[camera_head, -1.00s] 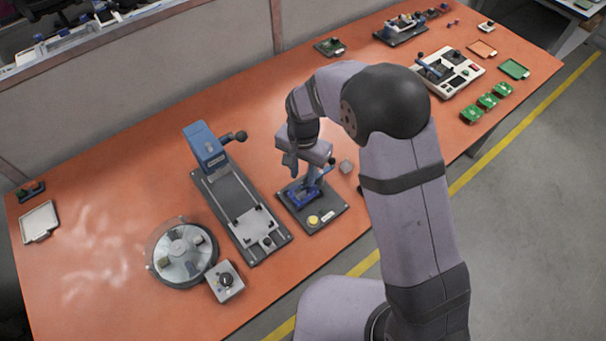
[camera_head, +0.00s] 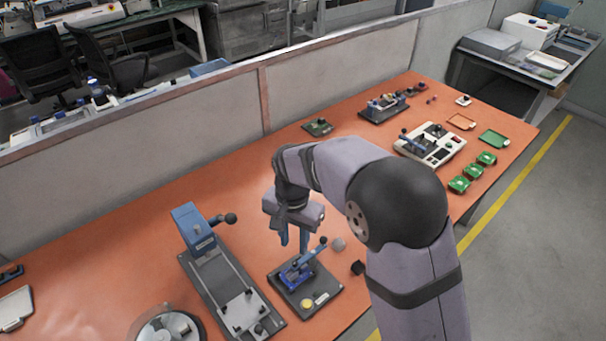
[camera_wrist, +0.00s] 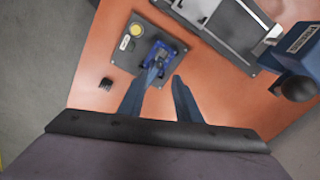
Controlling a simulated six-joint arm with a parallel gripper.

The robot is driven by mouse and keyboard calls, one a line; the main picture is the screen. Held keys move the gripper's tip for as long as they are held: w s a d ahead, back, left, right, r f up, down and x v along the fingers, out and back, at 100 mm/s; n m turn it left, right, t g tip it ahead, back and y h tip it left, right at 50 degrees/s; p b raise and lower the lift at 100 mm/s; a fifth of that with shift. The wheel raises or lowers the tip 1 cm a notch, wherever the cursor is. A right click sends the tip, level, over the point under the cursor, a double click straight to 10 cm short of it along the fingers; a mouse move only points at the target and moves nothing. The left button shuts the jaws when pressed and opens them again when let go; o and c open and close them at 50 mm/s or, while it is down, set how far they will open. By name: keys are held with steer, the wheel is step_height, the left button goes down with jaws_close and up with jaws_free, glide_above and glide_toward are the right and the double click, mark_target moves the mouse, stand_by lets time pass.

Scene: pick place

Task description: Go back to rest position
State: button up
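My gripper (camera_head: 294,246) is above and behind the small blue clamp fixture (camera_head: 298,272) in the head view. Its two blue fingers are apart. The wrist view also shows the fingers (camera_wrist: 160,84) spread, with nothing held between them. The fixture (camera_wrist: 163,54) lies beyond the fingertips there, on a dark plate with a yellow button (camera_wrist: 136,29). The left finger overlaps part of the fixture in that view, so contact cannot be judged from it alone.
A blue lever press (camera_head: 196,232) stands left of my gripper on the orange table (camera_head: 130,255). A round dish (camera_head: 168,326) is front left. A white fixture (camera_head: 430,146) and green parts (camera_head: 472,174) are far right.

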steer(key=n, duration=0.4)
steer(key=shift+w+a+f, duration=0.1)
steer(key=shift+w+f, duration=0.1)
steer(key=s+d+f+n+g, duration=0.1)
steer(key=s+d+f+n, duration=0.15)
steer(key=s+d, duration=0.2)
steer(key=s+d+f+n+g, duration=0.1)
steer(key=s+d+f+n, duration=0.15)
steer(key=s, duration=0.35)
steer(key=s+d+r+m, duration=0.2)
steer(key=s+d+r, duration=0.2)
steer(key=s+d, duration=0.55)
steer(key=w+d+r+m+t, duration=0.2)
steer(key=w+d, duration=0.1)
steer(key=d, duration=0.2)
steer(key=shift+w+d+r+m, duration=0.2)
steer(key=shift+d+r+m, duration=0.05)
steer(key=shift+r+m, duration=0.05)
steer(key=shift+c, duration=0.4)
